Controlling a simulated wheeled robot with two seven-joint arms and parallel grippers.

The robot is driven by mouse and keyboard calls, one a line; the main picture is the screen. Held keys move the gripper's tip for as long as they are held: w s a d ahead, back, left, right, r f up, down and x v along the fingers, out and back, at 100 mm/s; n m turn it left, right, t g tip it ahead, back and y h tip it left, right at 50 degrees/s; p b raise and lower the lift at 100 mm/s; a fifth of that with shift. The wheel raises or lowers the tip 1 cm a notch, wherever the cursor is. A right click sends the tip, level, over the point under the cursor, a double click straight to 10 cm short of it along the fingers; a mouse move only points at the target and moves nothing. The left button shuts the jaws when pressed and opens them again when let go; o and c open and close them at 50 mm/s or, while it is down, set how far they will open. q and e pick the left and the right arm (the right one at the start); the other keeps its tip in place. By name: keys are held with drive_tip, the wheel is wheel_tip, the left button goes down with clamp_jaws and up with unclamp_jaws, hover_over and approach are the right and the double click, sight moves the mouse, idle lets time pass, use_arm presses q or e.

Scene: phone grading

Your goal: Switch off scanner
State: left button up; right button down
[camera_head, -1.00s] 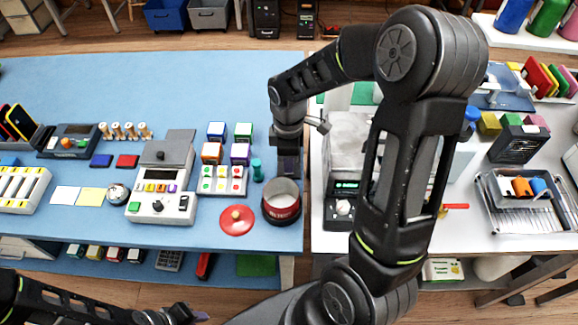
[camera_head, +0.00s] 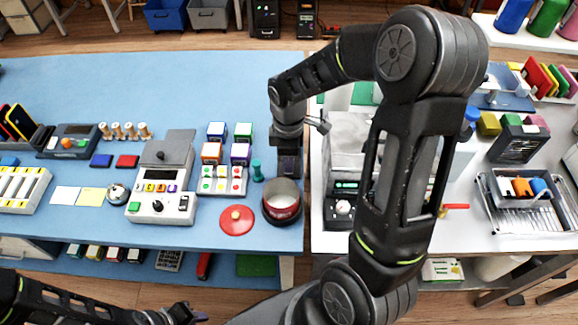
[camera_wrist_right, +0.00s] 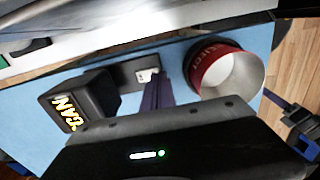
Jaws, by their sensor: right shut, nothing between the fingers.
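The scanner's lit sign, a black block with glowing yellow letters reading "CAN" (camera_wrist_right: 68,112), shows in the right wrist view; its first letter may be cut off. Beside it is a small dark switch box with a white rocker (camera_wrist_right: 147,75). My right gripper (camera_wrist_right: 160,100) is shut and empty, its fingertips right at the rocker; I cannot tell whether they touch it. In the head view my right gripper (camera_head: 288,172) points down at the blue table's right edge, and its wrist hides the switch and sign. My left gripper (camera_head: 188,316) is at the bottom edge, its jaws unclear.
A red disc (camera_head: 237,220) and a grey console (camera_head: 160,180) lie further left. A white table (camera_head: 325,235) adjoins on the right.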

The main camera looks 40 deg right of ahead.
drive_tip(key=shift+f+b, duration=0.8)
drive_tip(key=shift+f, duration=0.25)
idle(0.6)
drive_tip(key=shift+r, duration=0.1)
wheel_tip(320, 180, up, 7)
drive_tip(key=p, duration=0.5)
idle(0.8)
